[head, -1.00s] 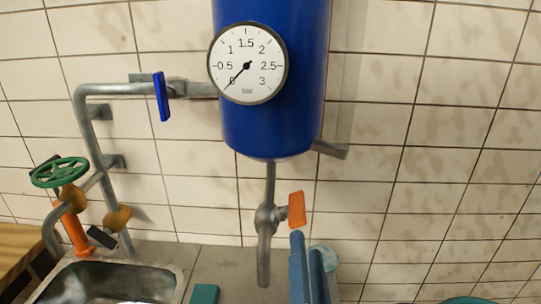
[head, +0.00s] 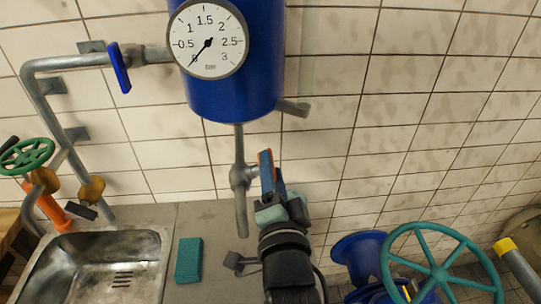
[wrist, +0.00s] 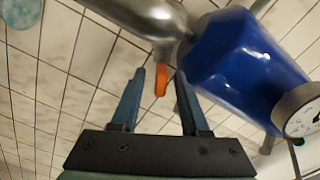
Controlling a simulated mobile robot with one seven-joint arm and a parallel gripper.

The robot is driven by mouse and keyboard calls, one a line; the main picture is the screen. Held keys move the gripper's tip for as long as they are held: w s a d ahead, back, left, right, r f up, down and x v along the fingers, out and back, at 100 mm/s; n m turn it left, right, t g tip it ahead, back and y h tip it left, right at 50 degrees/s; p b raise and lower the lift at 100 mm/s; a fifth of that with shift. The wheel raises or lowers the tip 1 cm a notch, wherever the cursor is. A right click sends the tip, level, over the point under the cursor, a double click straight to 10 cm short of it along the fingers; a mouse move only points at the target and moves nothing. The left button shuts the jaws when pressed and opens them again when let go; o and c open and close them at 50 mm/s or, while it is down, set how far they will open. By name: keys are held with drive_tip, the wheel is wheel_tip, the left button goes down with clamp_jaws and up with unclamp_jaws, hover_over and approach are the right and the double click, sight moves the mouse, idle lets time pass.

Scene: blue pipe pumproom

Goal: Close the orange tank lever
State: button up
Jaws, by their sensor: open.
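The orange lever (head: 262,158) sits on the metal valve (head: 239,177) of the pipe under the blue tank (head: 235,92). In the head view my gripper (head: 269,168) covers most of the lever, leaving a thin orange edge. In the wrist view the lever (wrist: 161,82) hangs between the tips of my two blue fingers, with a gap on both sides. My gripper (wrist: 160,76) is open. Contact with the lever cannot be made out. The blue tank (wrist: 240,62) is just right of the fingers in the wrist view.
A gauge (head: 207,40) is on the tank. A blue lever (head: 119,68) is on the upper left pipe. A sink (head: 90,265) and green sponge (head: 189,260) lie below left. A large teal wheel (head: 440,272) stands at lower right. The tiled wall is behind.

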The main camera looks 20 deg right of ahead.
drive_tip(key=shift+x, duration=1.3)
drive_tip(key=shift+c, duration=0.2)
clamp_jaws()
